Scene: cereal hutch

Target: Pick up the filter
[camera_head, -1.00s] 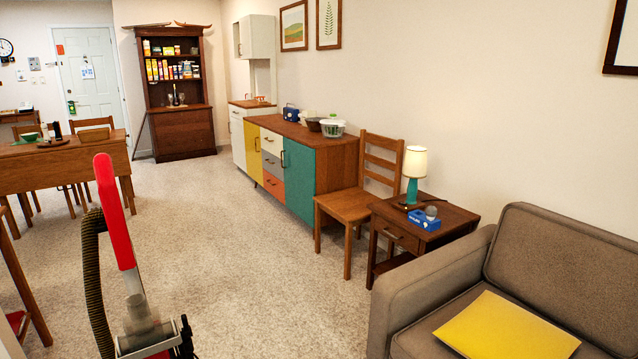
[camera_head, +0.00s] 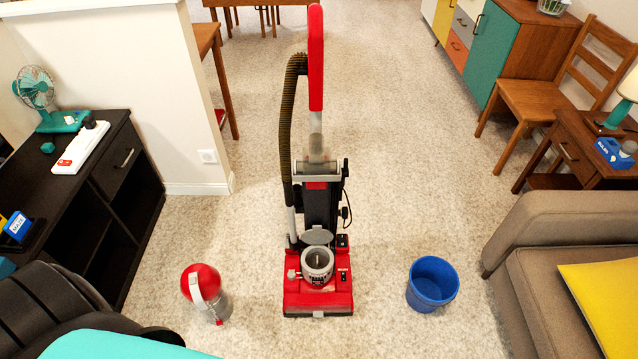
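A red and black upright vacuum cleaner (camera_head: 320,298) stands on the carpet in the middle of the view. Its grey round lid (camera_head: 318,236) appears raised. In front of the lid, a pale round cup-like part (camera_head: 317,262) with a dark inside sits low on the vacuum; this may hold the filter, but I cannot tell the filter apart from it. A separate canister with a red domed top (camera_head: 201,282) and clear lower part is on the floor to the left. Neither of my grippers is in view.
A blue bucket (camera_head: 433,283) stands right of the vacuum. A black desk (camera_head: 113,182) holds a fan and power strip at left. A sofa (camera_head: 540,235) and side table (camera_head: 565,135) are at right. Carpet around the vacuum is mostly clear.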

